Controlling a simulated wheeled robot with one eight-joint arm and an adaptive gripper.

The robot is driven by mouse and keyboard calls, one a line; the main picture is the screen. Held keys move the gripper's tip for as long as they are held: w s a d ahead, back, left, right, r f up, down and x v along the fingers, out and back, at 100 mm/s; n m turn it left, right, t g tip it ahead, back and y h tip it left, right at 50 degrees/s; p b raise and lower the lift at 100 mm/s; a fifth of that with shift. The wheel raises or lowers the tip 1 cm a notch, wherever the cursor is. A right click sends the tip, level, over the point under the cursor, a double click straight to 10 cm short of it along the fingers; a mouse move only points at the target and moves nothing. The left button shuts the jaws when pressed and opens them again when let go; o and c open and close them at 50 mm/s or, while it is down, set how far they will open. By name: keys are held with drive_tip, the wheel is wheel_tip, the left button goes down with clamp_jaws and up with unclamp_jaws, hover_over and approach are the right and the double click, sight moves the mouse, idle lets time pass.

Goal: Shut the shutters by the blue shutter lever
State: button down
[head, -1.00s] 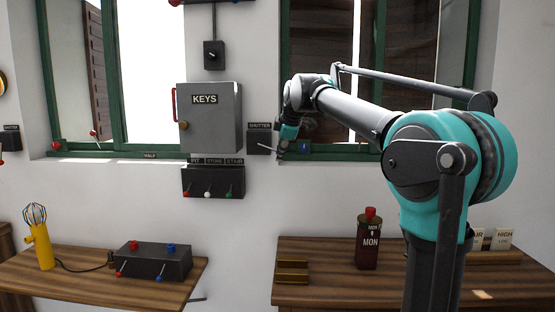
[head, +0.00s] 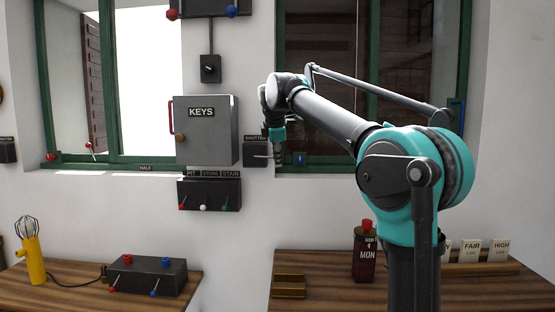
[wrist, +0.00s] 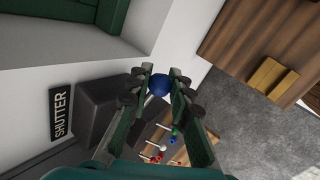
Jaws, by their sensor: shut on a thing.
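The shutter lever's blue ball knob (wrist: 159,86) sits between my gripper's fingertips (wrist: 161,78) in the wrist view, and my gripper is shut on it. The lever belongs to the dark SHUTTER box (head: 255,154) on the wall between the windows; the wrist view shows its label (wrist: 62,112). In the head view my gripper (head: 277,157) is just right of that box, and the knob is hidden there. Dark shutters (head: 318,60) cover the panes of the right window. In the left window a shutter panel (head: 93,80) stands edge-on beside a bright opening.
A grey KEYS cabinet (head: 205,140) and a three-lever box (head: 210,193) are left of my gripper. Below are a bench (head: 330,300) with a MON bottle (head: 365,255), and a left bench with a two-lever box (head: 147,276) and yellow lamp (head: 33,262).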

drive_tip(key=c, duration=1.3)
unclamp_jaws()
drive_tip(key=shift+c, duration=0.2)
drive_tip(key=v, duration=1.2)
